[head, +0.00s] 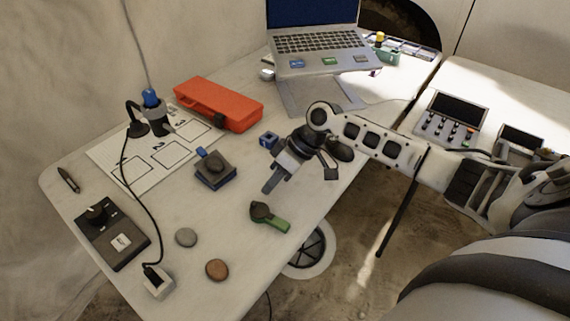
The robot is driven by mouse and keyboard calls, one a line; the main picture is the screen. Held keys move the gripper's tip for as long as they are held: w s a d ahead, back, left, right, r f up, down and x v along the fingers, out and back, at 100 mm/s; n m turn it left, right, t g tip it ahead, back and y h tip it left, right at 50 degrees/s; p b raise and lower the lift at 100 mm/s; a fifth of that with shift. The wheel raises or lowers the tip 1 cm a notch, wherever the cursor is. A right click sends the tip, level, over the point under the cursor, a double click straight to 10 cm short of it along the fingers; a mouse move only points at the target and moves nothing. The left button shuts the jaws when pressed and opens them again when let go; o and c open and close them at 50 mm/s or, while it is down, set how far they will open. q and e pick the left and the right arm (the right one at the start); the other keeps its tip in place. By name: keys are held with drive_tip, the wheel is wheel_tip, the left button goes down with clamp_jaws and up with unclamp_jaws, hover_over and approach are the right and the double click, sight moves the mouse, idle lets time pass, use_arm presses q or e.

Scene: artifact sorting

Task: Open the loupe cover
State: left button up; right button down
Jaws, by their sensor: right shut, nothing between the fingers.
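A small item with a dark rounded head and a green handle (271,217), which looks like the loupe, lies on the table (225,287) near its front edge. Its dark part sits at the left end and appears to lie over the lens, but it is too small to tell how far the cover is turned. My right gripper (270,187) is shut and empty. It is above the table, up the picture from the loupe and apart from it, with its fingers pointing down and left. My left gripper is out of view.
A blue block with a dark knob (213,169) stands left of my right gripper, and a small blue cube (268,139) behind it. An orange case (218,104), a numbered sheet (128,172) and a laptop (314,45) lie farther back. Grey (186,237) and brown (217,270) discs lie front left.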

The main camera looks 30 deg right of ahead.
drive_tip(key=shift+s+a, duration=0.3)
drive_tip(key=shift+a, duration=0.25)
drive_tip(key=shift+s+a, duration=0.25)
drive_tip(key=shift+a, duration=0.3)
